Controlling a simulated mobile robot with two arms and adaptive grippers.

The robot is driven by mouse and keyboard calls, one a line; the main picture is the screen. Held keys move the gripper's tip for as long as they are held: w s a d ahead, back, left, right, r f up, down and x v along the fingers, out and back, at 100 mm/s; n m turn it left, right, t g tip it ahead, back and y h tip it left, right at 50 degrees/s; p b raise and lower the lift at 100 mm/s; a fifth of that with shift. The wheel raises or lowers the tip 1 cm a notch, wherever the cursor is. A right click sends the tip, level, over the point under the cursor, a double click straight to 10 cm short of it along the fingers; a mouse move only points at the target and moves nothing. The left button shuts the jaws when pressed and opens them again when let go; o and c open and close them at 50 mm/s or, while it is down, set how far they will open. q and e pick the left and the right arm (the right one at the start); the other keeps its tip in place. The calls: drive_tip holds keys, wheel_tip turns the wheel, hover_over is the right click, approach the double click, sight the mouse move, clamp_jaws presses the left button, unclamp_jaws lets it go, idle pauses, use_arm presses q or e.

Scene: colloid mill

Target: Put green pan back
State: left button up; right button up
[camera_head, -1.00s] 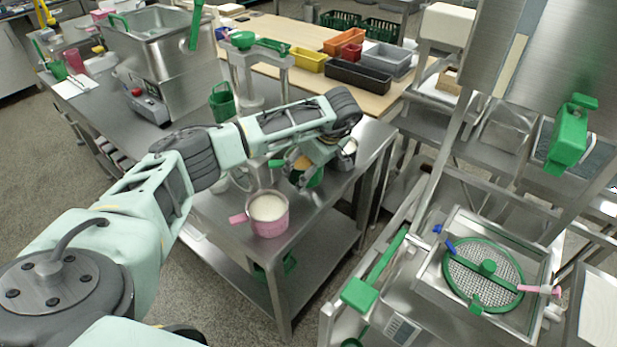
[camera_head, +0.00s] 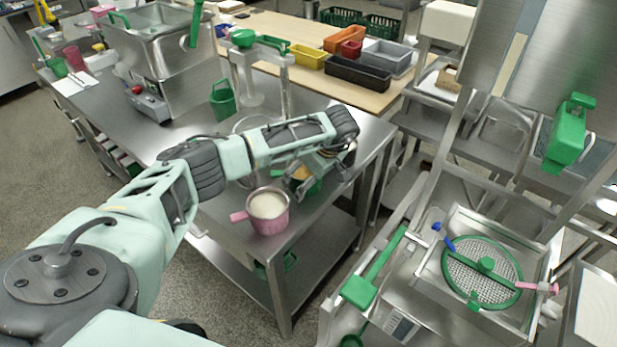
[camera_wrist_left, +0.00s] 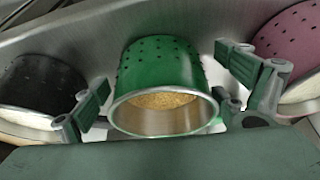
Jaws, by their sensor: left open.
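The green pan (camera_wrist_left: 160,75) stands on the steel table, with a steel rim and grainy tan contents visible in the left wrist view. In the head view the green pan (camera_head: 313,187) is mostly hidden behind my left gripper. My left gripper (camera_head: 303,180) is open at the pan. In the left wrist view, its two fingers (camera_wrist_left: 165,95) sit on either side of the pan with gaps between them and its wall. I cannot see the pan's handle clearly. My right gripper is not in view.
A pink pan (camera_head: 268,212) with white contents stands close by at the table's front edge; it also shows in the left wrist view (camera_wrist_left: 292,45). A black pan (camera_wrist_left: 40,85) is on the other side. A green bucket (camera_head: 222,100) stands farther back on the table.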

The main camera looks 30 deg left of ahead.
use_arm(q)
drive_tip(key=shift+r, duration=0.3)
drive_tip(key=shift+d+r, duration=0.2)
drive_tip(key=shift+r, duration=0.1)
drive_tip(key=b+v, duration=0.2)
drive_tip(key=v, duration=0.9)
drive_tip(key=shift+s, duration=0.1)
